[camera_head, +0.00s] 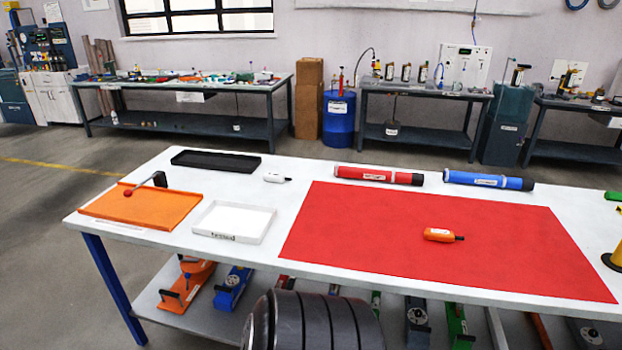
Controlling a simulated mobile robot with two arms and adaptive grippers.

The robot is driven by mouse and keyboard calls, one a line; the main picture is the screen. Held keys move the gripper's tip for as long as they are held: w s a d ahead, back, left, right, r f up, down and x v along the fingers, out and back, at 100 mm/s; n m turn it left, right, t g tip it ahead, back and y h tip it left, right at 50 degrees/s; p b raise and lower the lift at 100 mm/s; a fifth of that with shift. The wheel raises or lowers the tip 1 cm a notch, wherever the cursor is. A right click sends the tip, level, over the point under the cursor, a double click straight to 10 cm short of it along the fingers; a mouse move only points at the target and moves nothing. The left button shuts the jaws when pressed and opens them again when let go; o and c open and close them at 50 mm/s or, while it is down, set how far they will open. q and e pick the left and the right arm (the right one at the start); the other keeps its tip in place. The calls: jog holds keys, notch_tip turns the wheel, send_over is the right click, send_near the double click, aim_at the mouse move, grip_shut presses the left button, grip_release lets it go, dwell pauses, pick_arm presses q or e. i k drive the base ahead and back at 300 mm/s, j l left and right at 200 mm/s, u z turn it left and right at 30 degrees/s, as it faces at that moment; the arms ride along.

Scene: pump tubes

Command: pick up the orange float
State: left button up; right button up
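The orange float (439,235) is a small orange block with a white label and a dark tip pointing right. It lies on the red mat (520,270) on the white table, right of the middle of the view. Nothing touches it. Neither of my grippers shows in the head view.
A red tube (375,175) and a blue tube (487,180) lie along the table's back edge. A white float (275,178), a black tray (215,161), a white tray (231,238) and an orange tray (140,224) with a red-knobbed lever are left. The red mat is otherwise clear.

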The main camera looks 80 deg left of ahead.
aim_at(430, 235)
jog(key=u, duration=2.5)
jog(key=i+l, duration=0.25)
